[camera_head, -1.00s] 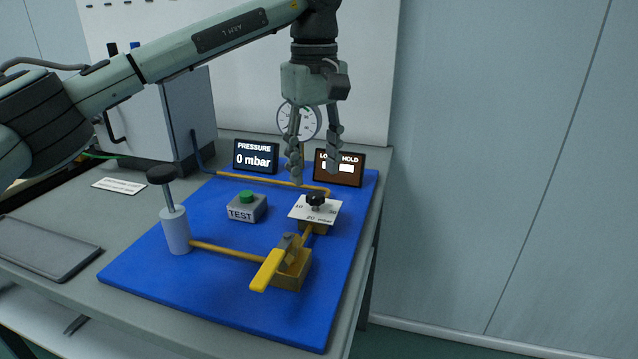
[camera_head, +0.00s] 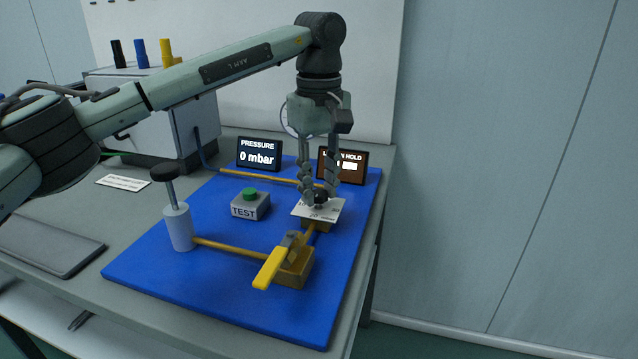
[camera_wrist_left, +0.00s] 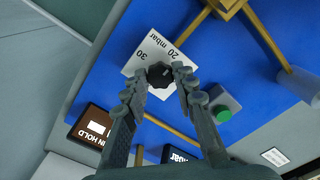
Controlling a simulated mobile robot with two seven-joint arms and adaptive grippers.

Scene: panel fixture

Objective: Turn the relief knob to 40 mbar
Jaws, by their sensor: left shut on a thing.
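The relief knob (camera_head: 320,197) is a small black knob on a white plate (camera_head: 326,212) marked in mbar, on the brass pipework. My left gripper (camera_head: 319,199) points down over the plate with its fingers on either side of the knob, shut on it. In the left wrist view the knob (camera_wrist_left: 159,75) sits between the two fingertips (camera_wrist_left: 160,76). The marks 20 and 30 show on the plate there; the knob's pointer cannot be made out. The pressure display (camera_head: 258,155) reads 0 mbar. My right gripper is not in view.
A yellow-handled valve (camera_head: 271,267) is in front of the knob. A grey TEST box (camera_head: 250,206) with a green button and a hand pump (camera_head: 176,222) stand to the left on the blue board (camera_head: 140,270). The lock/hold-type display (camera_head: 350,166) is close behind the gripper.

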